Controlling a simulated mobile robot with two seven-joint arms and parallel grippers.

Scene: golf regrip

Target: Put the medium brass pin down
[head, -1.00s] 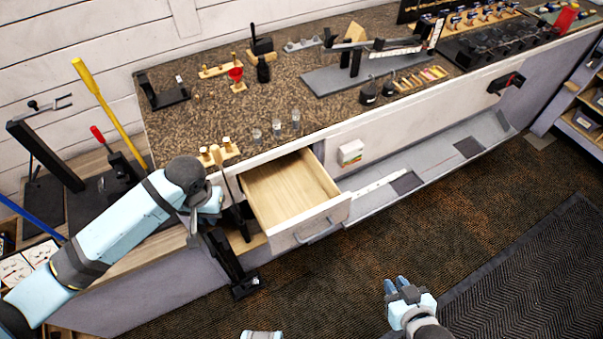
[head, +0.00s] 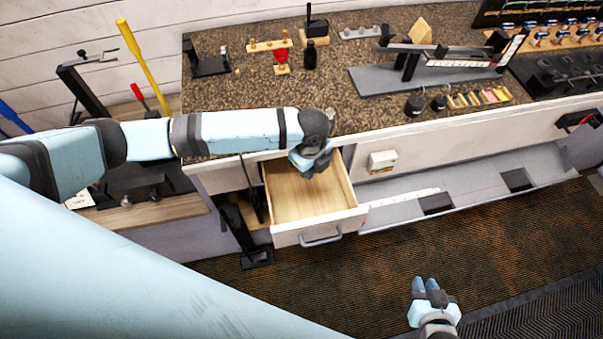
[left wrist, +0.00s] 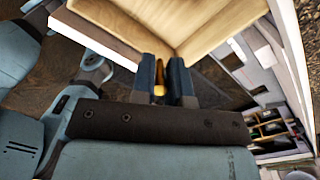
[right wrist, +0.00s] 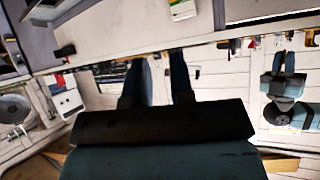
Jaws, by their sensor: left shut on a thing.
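The brass pin (left wrist: 159,91) shows as a small golden end between the fingers of my left gripper (left wrist: 166,80) in the left wrist view. Most of it is hidden by the fingers, so its size is unclear. In the head view my left gripper (head: 311,163) is over the back right part of the open drawer (head: 290,195), and the pin cannot be seen there. The drawer floor I can see is bare wood; it also shows in the left wrist view (left wrist: 130,20). My right gripper (head: 427,288) is empty, fingers apart, above the floor.
The speckled counter (head: 350,110) behind the drawer holds a red funnel (head: 281,57), a black bottle (head: 310,55) and a grey stand plate (head: 385,80). A white box (head: 382,161) is on the cabinet front. The carpet (head: 380,260) before the drawer is clear.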

